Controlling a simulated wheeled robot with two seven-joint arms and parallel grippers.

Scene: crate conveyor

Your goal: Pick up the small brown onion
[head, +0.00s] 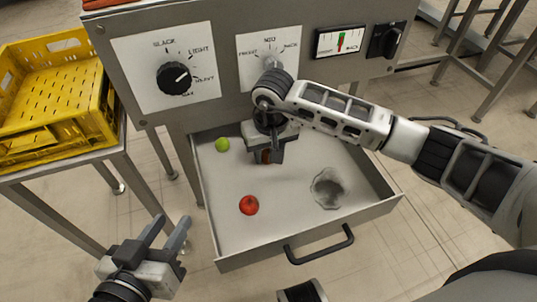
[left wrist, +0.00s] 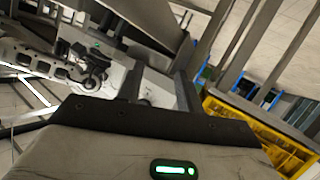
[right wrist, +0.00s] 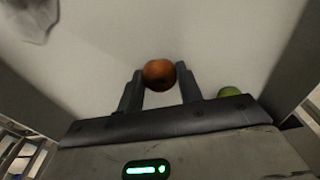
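The small brown onion (right wrist: 159,74) shows between the fingertips of my right gripper (right wrist: 160,84) in the right wrist view. My right gripper reaches down into the open drawer, and its fingers stand apart on either side of the onion; a firm hold is not visible. In the head view the onion (head: 265,156) is partly hidden by my right gripper (head: 268,156). My left gripper (head: 166,233) is open and empty, left of the drawer. It also shows open in the left wrist view (left wrist: 158,85).
The drawer (head: 227,262) also holds a green fruit (head: 222,144), a red fruit (head: 249,205) and a grey crumpled item (head: 327,188). A control panel (head: 215,60) with dials stands above it. A yellow crate (head: 60,150) rests on a stand at left.

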